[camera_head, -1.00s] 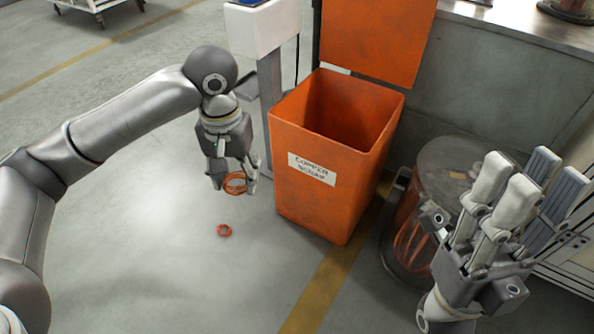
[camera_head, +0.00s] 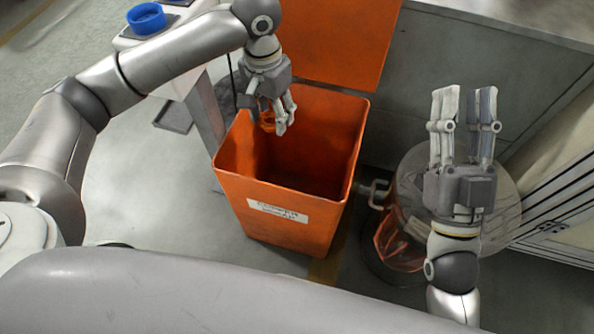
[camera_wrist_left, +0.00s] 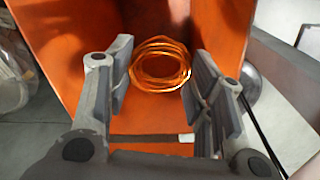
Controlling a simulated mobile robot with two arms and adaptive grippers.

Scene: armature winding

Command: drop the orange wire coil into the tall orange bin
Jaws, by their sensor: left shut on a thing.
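The orange wire coil (camera_head: 267,124) is a loop of thin bright wire. It also shows between the fingers in the left wrist view (camera_wrist_left: 160,64). My left gripper (camera_head: 273,118) is shut on it, over the back left part of the bin's opening. The tall orange bin (camera_head: 230,193) stands open, with its lid (camera_head: 335,45) raised behind and a white label on the front. Its walls fill much of the left wrist view (camera_wrist_left: 215,35). My right gripper (camera_head: 464,112) is open and empty, right of the bin, fingers pointing away.
A round drum (camera_head: 503,205) with a clear-looking top and orange material inside stands right of the bin, below my right gripper. A light stand with a blue round part (camera_head: 146,18) is at the left back. A grey cabinet (camera_head: 440,65) closes the back. Bare floor (camera_head: 165,215) lies left.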

